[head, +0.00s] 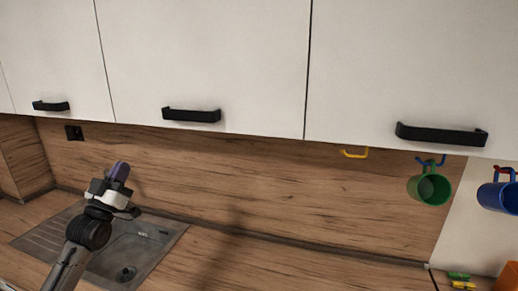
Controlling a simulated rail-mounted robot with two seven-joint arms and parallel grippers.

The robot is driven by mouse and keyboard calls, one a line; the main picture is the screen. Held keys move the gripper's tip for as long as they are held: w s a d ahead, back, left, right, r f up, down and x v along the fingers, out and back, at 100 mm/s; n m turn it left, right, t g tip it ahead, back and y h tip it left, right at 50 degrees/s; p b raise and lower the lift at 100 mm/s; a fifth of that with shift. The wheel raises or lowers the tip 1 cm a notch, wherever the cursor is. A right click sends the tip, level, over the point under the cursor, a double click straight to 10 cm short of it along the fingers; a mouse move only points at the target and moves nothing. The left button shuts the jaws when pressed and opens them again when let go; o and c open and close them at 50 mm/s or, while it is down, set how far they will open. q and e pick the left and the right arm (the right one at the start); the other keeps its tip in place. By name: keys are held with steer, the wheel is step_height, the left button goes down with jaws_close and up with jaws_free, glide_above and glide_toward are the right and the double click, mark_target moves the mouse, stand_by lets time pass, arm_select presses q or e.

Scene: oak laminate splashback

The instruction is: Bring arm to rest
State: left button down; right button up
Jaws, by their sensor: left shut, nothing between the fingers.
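My left arm comes in from the lower left, and its left gripper (118,172) is raised over the sink. My right gripper is not in view.
The sink (150,254) is set in the wooden counter behind my left arm. White cabinets (210,60) with black handles hang above. A green mug (433,189) and a blue mug (497,196) hang at the right; a yellow hook (354,154) is empty. Small coloured items (460,280) lie lower right.

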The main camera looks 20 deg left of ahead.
arm_select(q)
step_height(320, 180, down, 6)
steer(key=w+m+g+y, duration=0.1)
steer(key=w+g+y, duration=0.1)
steer(key=g, duration=0.5)
steer(key=s+d+f+m+g+y, duration=0.1)
steer(key=s+d+f+g, duration=0.2)
steer(key=s+d+f, duration=0.4)
steer(key=s+d+f+m+g, duration=0.1)
steer(key=s+d+f+g, duration=0.4)
steer(key=d, duration=0.4)
steer(key=s+d+f+g+h, duration=0.15)
steer(key=s+d+f, duration=0.35)
steer(key=s+f, duration=0.55)
steer(key=s+d+f+g+h, duration=0.1)
steer(key=s+d+f+g, duration=0.3)
steer(key=s+f, duration=0.6)
steer(key=s+d+f+g+h, duration=0.1)
steer(key=s+d+f+g, duration=0.1)
steer(key=s+d+f, duration=0.6)
steer(key=w+a+p+v, duration=0.1)
steer(key=p+v, duration=0.8)
steer(key=p, duration=0.1)
steer(key=w+a+p+v, duration=0.1)
steer(key=w+p+v, duration=0.1)
steer(key=p+v, duration=0.8)
steer(key=shift+s+r+n+p, duration=0.15)
steer(key=shift+r+n+p, duration=0.2)
steer(key=shift+r, duration=0.4)
